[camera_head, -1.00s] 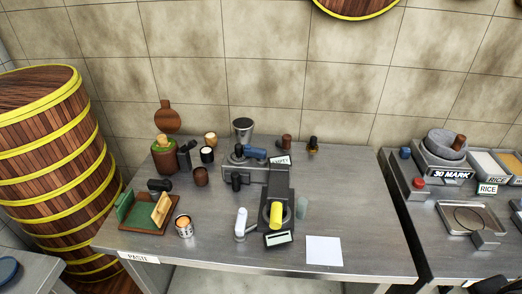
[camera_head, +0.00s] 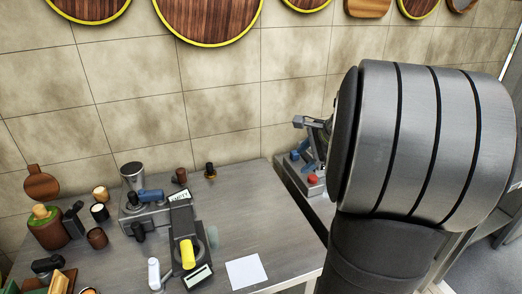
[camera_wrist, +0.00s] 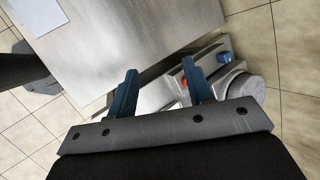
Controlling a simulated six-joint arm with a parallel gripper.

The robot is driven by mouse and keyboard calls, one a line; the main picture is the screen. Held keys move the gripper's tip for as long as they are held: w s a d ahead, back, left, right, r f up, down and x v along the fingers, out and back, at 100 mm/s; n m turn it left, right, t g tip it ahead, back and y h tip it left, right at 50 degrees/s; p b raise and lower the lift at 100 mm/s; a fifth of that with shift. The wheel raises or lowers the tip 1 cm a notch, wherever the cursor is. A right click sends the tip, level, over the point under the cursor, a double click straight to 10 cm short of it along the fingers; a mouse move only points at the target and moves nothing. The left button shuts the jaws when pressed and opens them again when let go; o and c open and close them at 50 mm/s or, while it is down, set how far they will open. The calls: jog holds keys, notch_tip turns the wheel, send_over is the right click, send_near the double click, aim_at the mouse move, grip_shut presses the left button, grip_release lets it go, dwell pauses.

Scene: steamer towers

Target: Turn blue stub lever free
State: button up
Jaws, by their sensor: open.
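A short blue lever (camera_head: 151,195) lies across the top of the grey machine (camera_head: 143,212) on the left bench, beside a metal cup. My gripper (camera_wrist: 160,68) is open and empty, its two blue fingers spread in the wrist view. In the head view my gripper (camera_head: 310,150) hangs over the right bench, well to the right of the blue lever and partly hidden by my arm. A blue knob (camera_wrist: 223,58) and a red button (camera_wrist: 187,80) sit on the right bench, just beyond the right finger in the wrist view.
A yellow cylinder (camera_head: 188,254) stands on the dark arm of the machine, with a white tap-like lever (camera_head: 154,273) beside it. A white sheet (camera_head: 246,272) lies on the bench. Jars and dark objects crowd the left. A gap separates the two benches.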

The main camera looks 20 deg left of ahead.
jog(key=s+a+f+g+y, duration=0.15)
jog(key=a+g, duration=0.25)
jog(key=a, duration=1.3)
jog(key=g, duration=0.3)
send_near(156, 191)
jog(key=shift+h, duration=0.25)
jog(key=x, duration=1)
jog(key=shift+s+a, duration=0.1)
jog(key=shift+a, duration=0.25)
jog(key=c, duration=1)
